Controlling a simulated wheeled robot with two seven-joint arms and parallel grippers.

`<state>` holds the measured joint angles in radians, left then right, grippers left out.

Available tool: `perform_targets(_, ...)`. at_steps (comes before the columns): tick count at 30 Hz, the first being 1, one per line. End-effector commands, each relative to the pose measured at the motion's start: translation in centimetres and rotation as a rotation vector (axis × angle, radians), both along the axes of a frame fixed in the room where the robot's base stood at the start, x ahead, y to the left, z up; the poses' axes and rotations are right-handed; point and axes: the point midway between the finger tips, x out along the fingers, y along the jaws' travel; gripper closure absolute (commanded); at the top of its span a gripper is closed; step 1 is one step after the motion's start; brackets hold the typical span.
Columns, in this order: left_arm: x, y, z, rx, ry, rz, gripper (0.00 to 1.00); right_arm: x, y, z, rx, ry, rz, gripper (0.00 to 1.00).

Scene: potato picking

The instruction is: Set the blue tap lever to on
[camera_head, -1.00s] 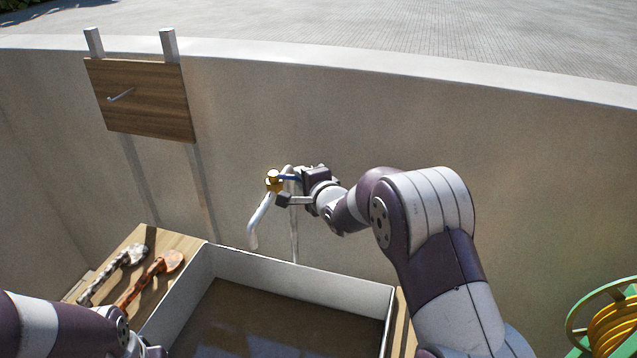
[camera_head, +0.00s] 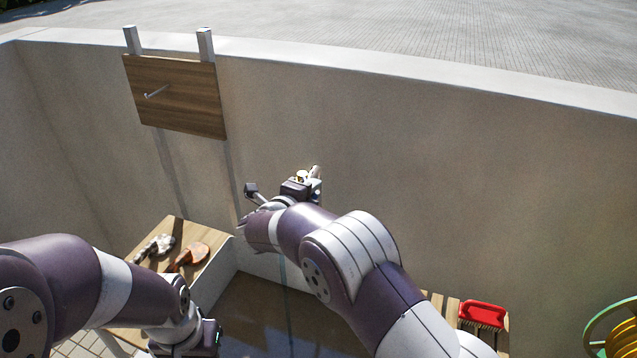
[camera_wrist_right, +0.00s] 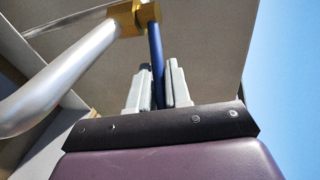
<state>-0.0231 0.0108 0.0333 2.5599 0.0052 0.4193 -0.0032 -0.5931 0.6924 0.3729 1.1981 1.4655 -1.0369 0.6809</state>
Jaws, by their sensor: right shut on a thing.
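The tap's blue lever (camera_wrist_right: 155,50) runs down from a brass valve body (camera_wrist_right: 137,18) in the right wrist view. My right gripper (camera_wrist_right: 158,82) has its fingers on both sides of the lever and is shut on it. The grey metal spout (camera_wrist_right: 60,85) passes left of the fingers. In the head view my right gripper (camera_head: 308,182) is at the wall beside the brass part (camera_head: 302,175); my arm hides the lever and most of the tap. My left gripper (camera_head: 212,342) is low at the left, its fingers not clear.
The basin (camera_head: 262,264) lies below the tap, partly behind my right arm. Two brushes or tools, one pale (camera_head: 155,248) and one orange (camera_head: 188,257), lie on the left wooden shelf. A red brush (camera_head: 482,312) is on the right. A wooden board (camera_head: 175,97) hangs on the wall.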

Motion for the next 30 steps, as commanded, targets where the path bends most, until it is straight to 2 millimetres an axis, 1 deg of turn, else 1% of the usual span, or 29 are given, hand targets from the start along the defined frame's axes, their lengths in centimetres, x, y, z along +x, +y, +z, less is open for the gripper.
perform_targets(3,-0.01,0.00,0.13,0.000,0.000,0.000,0.57,-0.11,0.52,-0.15,0.002,0.002,-0.056,1.00)
perform_targets(11,0.00,0.00,0.18,0.000,0.000,0.000,0.57,-0.20,0.95,-0.19,0.000,0.001,-0.131,1.00)
perform_targets(26,0.00,0.00,0.19,0.000,0.000,0.000,0.57,-0.19,1.03,-0.12,0.002,-0.001,-0.146,1.00)
perform_targets(27,0.00,0.00,0.19,0.000,0.000,0.000,0.57,-0.20,1.02,-0.11,0.002,-0.001,-0.146,0.72)
perform_targets(28,0.00,0.00,0.19,0.000,0.000,0.000,0.57,-0.20,1.02,-0.11,0.002,-0.001,-0.146,0.63)
perform_targets(30,0.00,0.00,0.19,0.000,0.000,0.000,0.57,-0.19,1.02,-0.09,0.002,-0.001,-0.146,0.62)
